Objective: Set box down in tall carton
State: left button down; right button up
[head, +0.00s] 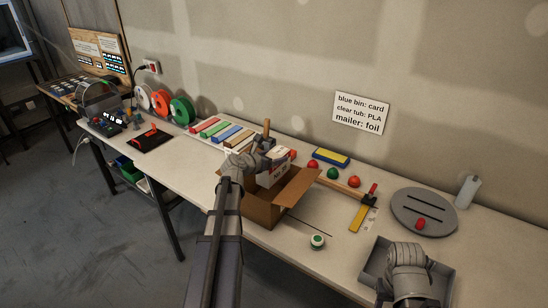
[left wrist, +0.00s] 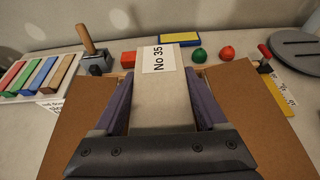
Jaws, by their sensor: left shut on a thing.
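A pale box (head: 273,174) with a "No 35" label is held by my left gripper (head: 256,158). It also shows in the left wrist view (left wrist: 160,95), between the two purple fingers, which are shut on its sides. The tall carton (head: 262,211) is brown and open, with its flaps spread. The carton's flaps (left wrist: 262,110) show on both sides of the box in the left wrist view. The box is at the carton's mouth; its lower end is hidden, so I cannot tell if it touches the bottom. My right gripper (head: 408,285) is over a grey tray; its fingers are hidden.
The grey tray (head: 373,262) stands at the front right. Coloured bars (head: 226,132) lie to the left. The table is clear left of the carton.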

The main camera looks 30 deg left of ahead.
pick_arm(q)
jog(key=shift+f+b, duration=3.95)
jog(key=shift+f, duration=0.35)
grip_release()
jog(key=shift+r, duration=0.15)
notch_tip(320, 180, up, 10)
jog(key=p, duration=1)
jog(key=shift+f, duration=0.2)
